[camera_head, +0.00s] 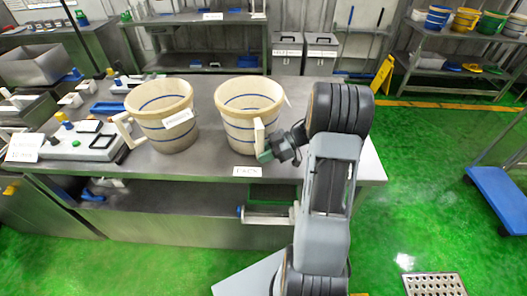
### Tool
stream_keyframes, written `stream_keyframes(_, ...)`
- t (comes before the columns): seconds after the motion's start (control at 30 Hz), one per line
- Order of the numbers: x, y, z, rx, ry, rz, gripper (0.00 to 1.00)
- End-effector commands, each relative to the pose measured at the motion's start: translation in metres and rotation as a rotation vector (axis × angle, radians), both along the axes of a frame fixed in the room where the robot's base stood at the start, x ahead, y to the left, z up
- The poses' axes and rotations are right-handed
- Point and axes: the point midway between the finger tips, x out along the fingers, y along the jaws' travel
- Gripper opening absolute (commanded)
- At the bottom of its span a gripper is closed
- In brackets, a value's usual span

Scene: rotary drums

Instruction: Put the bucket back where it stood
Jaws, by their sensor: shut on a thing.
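Two cream buckets with blue bands show in the head view. The left bucket (160,112) stands upright on the steel table (205,190), its handle to the left and a white tag on its side. The right bucket (240,108) is upright near the table's front edge, just behind a small white card (247,172). Its pale handle (259,138) faces front right. My gripper (266,153) is shut on the handle of the right bucket, at its lower part. The fingertips are small and partly hidden. I cannot tell whether this bucket's base touches the table.
Trays and tools (90,138) crowd the table's left end, by a white sign (24,148). A rack with coloured buckets (465,20) stands at the back right. A blue cart (500,190) is at the right edge. The green floor on the right is mostly open.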

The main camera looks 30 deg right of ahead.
Motion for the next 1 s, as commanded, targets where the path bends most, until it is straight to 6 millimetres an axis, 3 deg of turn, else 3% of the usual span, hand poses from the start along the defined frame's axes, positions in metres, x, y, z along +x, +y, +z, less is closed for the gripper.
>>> stream_keyframes(1.0,0.0004,-0.0001,-0.0078,0.000,-0.003,0.000,0.00)
